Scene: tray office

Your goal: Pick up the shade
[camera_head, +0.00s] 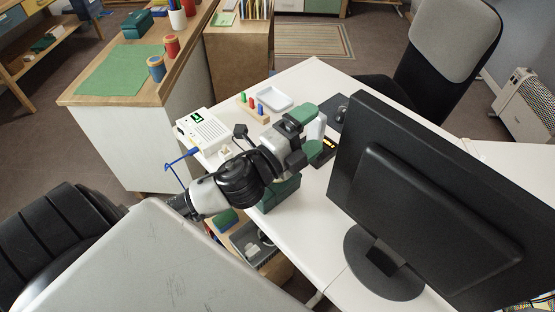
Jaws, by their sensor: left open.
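My left gripper (311,131) reaches in over the white desk, its two green-padded fingers apart. A pale white upright piece (318,127), which may be the shade, shows just beyond and between the fingertips. The gripper partly hides it, and I cannot tell whether a finger touches it. No other thing in view is plainly a shade. My right gripper is not in view.
A large black monitor (440,200) stands close on the right. A dark green box (279,194) lies below my arm.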

